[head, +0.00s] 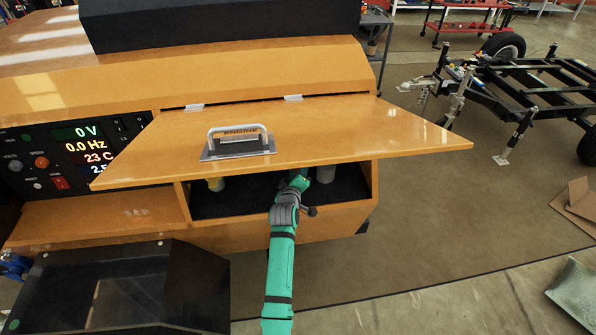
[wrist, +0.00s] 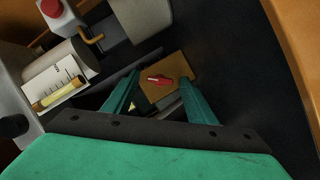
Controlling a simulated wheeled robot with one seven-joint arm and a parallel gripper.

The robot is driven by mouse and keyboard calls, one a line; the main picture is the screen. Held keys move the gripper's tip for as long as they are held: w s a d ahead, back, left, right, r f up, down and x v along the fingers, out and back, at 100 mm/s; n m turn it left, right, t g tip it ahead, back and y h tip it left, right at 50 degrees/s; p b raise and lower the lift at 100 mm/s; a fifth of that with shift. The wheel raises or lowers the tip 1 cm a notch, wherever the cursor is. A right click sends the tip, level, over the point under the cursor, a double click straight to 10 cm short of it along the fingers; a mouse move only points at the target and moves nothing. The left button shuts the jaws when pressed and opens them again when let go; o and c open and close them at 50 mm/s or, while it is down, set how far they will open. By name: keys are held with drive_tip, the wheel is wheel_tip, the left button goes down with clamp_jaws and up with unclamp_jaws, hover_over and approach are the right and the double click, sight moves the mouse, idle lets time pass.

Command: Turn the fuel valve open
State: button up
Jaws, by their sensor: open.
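The fuel valve (wrist: 159,80) appears to be the small red handle on a brown-orange plate (wrist: 181,68) in the wrist view. It shows between my fingertips, farther in, and looks apart from them. My gripper (wrist: 160,84) is open, with its two green fingers spread and nothing held between them. In the head view my gripper (head: 299,180) reaches into the dark compartment (head: 235,203) under the raised orange lid (head: 310,137). The lid and my arm hide the valve in that view.
In the wrist view, grey cylinders (wrist: 58,66), a red button (wrist: 51,8) and a yellow-tubed gauge (wrist: 57,92) stand to the left. An orange wall (wrist: 295,35) bounds the right. A control panel (head: 75,153) is left of the compartment.

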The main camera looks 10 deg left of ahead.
drive_tip(key=c, duration=1.1)
drive_tip(key=m, duration=0.1)
drive_tip(key=m+g+y, duration=0.1)
drive_tip(key=m, duration=0.1)
drive_tip(key=shift+w+d+r, duration=0.1)
drive_tip(key=shift+d, duration=0.15)
drive_tip(key=m+y, duration=0.1)
drive_tip(key=m, duration=0.1)
drive_tip(key=m+g+y, duration=0.1)
drive_tip(key=shift+d+r+m+g, duration=0.1)
drive_tip(key=shift+d+m+g, duration=0.05)
drive_tip(key=shift+m+g, duration=0.2)
drive_tip(key=shift+m+y, duration=0.25)
drive_tip(key=shift+y, duration=0.05)
drive_tip(key=o, duration=1.1)
